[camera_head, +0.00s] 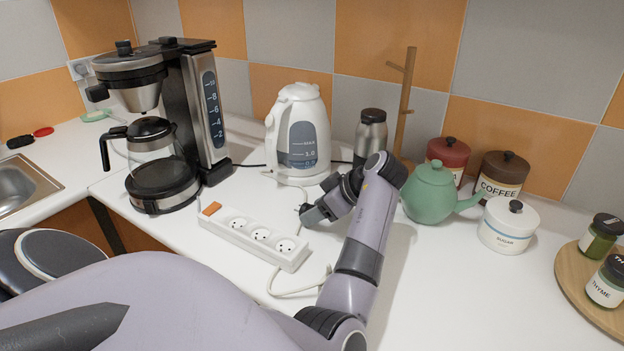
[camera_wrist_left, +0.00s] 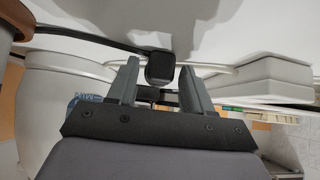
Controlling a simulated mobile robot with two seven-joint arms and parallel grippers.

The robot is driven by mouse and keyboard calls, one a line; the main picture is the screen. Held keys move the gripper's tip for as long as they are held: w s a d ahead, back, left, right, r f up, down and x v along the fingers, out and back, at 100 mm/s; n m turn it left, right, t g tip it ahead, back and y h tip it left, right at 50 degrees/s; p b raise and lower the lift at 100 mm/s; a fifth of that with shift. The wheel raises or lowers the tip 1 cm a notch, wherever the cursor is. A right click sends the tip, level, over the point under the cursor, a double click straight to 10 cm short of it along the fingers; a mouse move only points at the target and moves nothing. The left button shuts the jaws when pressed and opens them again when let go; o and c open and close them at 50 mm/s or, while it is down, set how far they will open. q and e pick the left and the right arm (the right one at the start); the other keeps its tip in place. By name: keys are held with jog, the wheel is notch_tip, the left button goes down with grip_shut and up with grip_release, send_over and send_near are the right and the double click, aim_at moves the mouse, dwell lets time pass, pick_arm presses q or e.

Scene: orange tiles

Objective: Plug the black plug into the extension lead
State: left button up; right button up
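The white extension lead (camera_head: 256,237) lies on the counter with several round sockets and an orange switch at its far left end. Its sockets look empty. In the left wrist view its pale body (camera_wrist_left: 265,82) shows at the right. My left gripper (camera_head: 309,214) is low over the counter, just right of the lead. In the left wrist view my left gripper's fingers (camera_wrist_left: 160,85) stand apart, with the black plug (camera_wrist_left: 160,67) between their tips and a gap on each side. My right gripper is not in view.
A white kettle (camera_head: 300,135) stands behind the lead and a coffee maker (camera_head: 206,110) to its left. A steel flask (camera_head: 371,133), a green teapot (camera_head: 428,195) and a sugar jar (camera_head: 508,228) stand to the right. The front right counter is clear.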

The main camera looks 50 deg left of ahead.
pick_arm(q)
jog(key=c, duration=0.3)
jog(key=shift+r+p, duration=1)
jog(key=shift+r, duration=0.1)
jog(key=shift+c, duration=0.2)
jog(key=shift+r+p, duration=0.5)
jog(key=shift+r, duration=0.4)
